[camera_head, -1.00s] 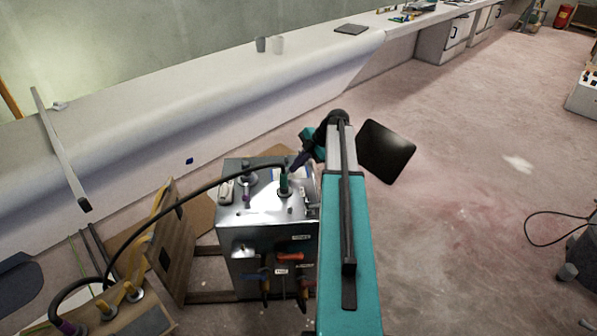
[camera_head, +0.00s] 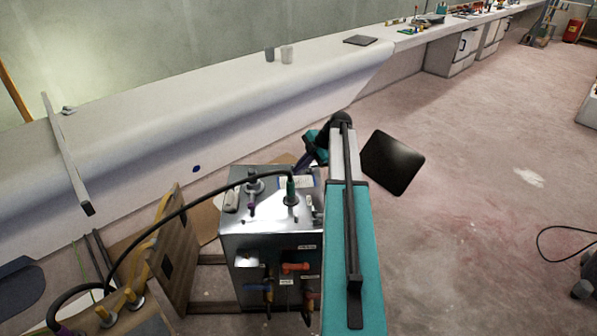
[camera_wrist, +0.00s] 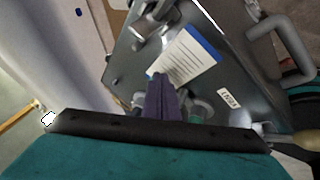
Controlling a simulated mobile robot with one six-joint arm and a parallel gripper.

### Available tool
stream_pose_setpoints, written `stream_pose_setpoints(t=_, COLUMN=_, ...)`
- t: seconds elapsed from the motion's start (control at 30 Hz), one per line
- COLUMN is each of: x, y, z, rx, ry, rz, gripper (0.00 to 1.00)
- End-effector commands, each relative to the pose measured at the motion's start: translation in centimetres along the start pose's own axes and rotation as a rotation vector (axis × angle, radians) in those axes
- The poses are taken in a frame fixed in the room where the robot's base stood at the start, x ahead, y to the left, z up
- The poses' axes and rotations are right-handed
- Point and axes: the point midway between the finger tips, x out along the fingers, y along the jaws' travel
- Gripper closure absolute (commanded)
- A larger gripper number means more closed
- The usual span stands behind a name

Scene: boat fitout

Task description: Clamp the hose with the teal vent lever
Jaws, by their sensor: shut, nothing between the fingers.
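A black hose (camera_head: 185,205) arches from the lower left to a steel box (camera_head: 270,235). Its end meets an upright teal-green fitting (camera_head: 291,190) on the box top. I cannot tell whether this fitting carries the vent lever. My gripper (camera_head: 302,164) is shut and empty at the box's far right top edge, partly hidden by my arm. In the wrist view its purple fingers (camera_wrist: 160,95) are together over the box top, beside a white card with a blue strip (camera_wrist: 184,58). A pale green round part (camera_wrist: 200,108) shows just right of the fingers, partly hidden.
Orange (camera_head: 295,267) and blue (camera_head: 257,287) handles are on the box front. A wooden panel (camera_head: 178,255) stands at left. Open floor (camera_head: 470,200) lies at right.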

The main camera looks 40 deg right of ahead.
Motion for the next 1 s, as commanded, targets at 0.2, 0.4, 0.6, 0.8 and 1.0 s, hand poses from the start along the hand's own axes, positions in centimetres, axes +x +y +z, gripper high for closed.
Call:
stream_pose_setpoints(t=0.2, x=0.2, y=-0.2, z=-0.3, rx=-0.001, ry=0.005, rz=-0.003, gripper=1.00)
stream_pose_setpoints(t=0.4, x=0.1, y=-0.2, z=-0.2, rx=-0.002, ry=0.006, rz=-0.003, gripper=1.00)
stream_pose_setpoints(t=0.6, x=-0.8, y=-0.4, z=0.8, rx=-0.004, ry=0.006, rz=-0.003, gripper=1.00)
stream_pose_setpoints(t=0.8, x=-2.7, y=-0.1, z=2.1, rx=-0.009, ry=0.006, rz=-0.003, gripper=1.00)
stream_pose_setpoints(t=1.0, x=-5.6, y=1.4, z=2.8, rx=-0.008, ry=0.006, rz=-0.004, gripper=1.00)
